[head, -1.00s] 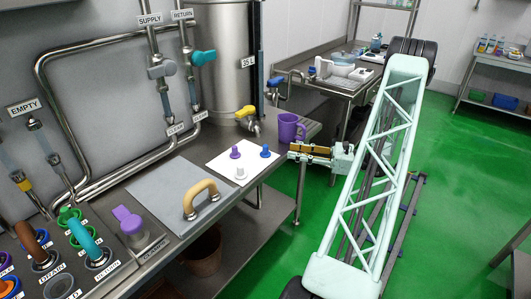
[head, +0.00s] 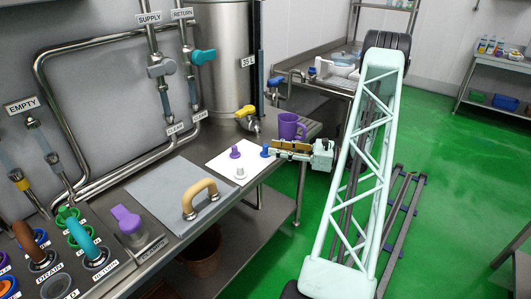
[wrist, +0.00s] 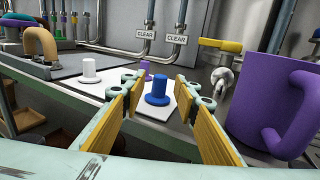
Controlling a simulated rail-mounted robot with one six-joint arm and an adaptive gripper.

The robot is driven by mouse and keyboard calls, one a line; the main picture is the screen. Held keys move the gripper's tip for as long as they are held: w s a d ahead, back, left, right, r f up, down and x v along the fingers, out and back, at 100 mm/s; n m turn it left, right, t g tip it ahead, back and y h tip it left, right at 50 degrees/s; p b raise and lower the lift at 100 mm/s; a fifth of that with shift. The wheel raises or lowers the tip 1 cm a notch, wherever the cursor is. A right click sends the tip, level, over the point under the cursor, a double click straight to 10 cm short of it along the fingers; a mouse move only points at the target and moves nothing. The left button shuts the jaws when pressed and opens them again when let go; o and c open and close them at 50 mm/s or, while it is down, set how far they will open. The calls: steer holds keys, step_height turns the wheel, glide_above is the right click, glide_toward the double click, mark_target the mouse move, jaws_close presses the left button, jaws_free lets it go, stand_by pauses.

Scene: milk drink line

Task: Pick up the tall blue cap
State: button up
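The tall blue cap (head: 265,151) stands upright on the white mat (head: 222,164), near its right edge. In the wrist view the blue cap (wrist: 158,92) shows between the two fingertips, a little beyond them. My gripper (head: 274,149) is open, its yellow-lined fingers spread and pointing at the cap from the right. In the wrist view nothing shows held between the fingers of my gripper (wrist: 160,90). I cannot tell whether a finger touches the cap.
A purple cap (head: 235,152) and a white cap (head: 241,172) stand on the same mat. A purple mug (head: 289,127) stands close behind my gripper, and at right in the wrist view (wrist: 268,105). A tap (head: 248,116) hangs behind the mat. A tan handle (head: 199,196) stands left.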

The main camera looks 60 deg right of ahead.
mark_target(265, 145)
steer(key=shift+w, duration=0.15)
steer(key=shift+r+b+x, duration=0.2)
steer(key=shift+b+x, duration=0.4)
steer(key=shift+x, duration=1.85)
steer(key=shift+c, duration=0.7)
steer(key=c, duration=0.8)
